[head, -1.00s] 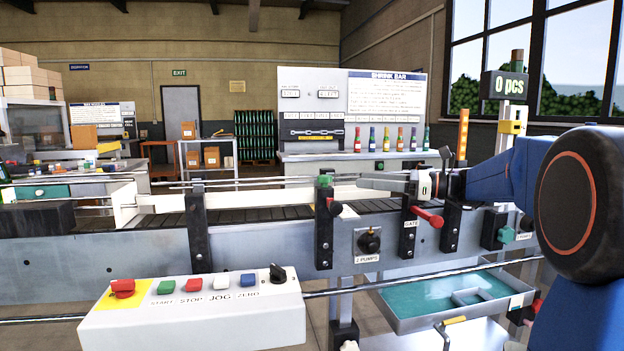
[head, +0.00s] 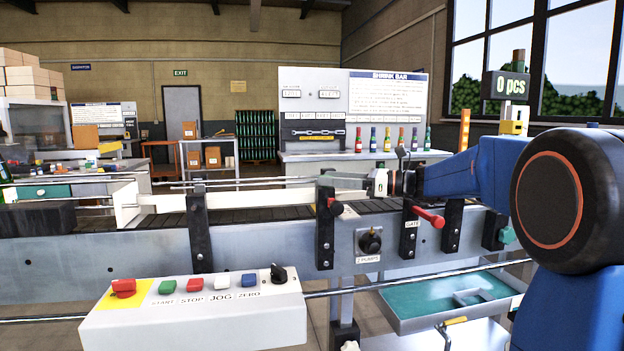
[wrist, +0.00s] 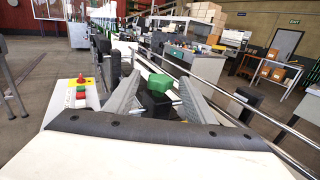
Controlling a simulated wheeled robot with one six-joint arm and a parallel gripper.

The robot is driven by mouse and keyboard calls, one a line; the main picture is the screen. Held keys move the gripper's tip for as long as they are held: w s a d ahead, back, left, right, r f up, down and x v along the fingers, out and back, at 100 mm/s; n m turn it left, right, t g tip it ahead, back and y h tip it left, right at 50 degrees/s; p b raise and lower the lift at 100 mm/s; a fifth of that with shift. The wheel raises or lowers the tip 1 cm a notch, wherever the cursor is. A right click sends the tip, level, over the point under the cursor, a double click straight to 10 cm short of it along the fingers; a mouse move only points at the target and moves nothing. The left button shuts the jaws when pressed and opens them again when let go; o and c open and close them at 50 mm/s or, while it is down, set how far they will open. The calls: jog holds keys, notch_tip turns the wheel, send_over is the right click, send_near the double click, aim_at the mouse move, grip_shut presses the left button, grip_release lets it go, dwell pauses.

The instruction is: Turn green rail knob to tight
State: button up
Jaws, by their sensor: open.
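The green rail knob (wrist: 159,83) shows in the wrist view on top of a black block, between the two grey fingers of my gripper (wrist: 160,77). A gap seems to show on each side of the knob, so the fingers look open around or just short of it. In the head view my gripper (head: 328,177) reaches left, level with the top of a black rail post (head: 326,230). The fingers hide the green knob there. Whether the fingers touch the knob cannot be told.
The red gate handle (head: 430,218) is to the right. Long metal guide rails (head: 240,182) run above the conveyor (head: 110,265). A control box (head: 195,318) with colored buttons stands in front.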

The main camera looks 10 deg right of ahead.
jog(key=x, duration=0.6)
jog(key=shift+c, duration=0.6)
jog(key=c, duration=0.9)
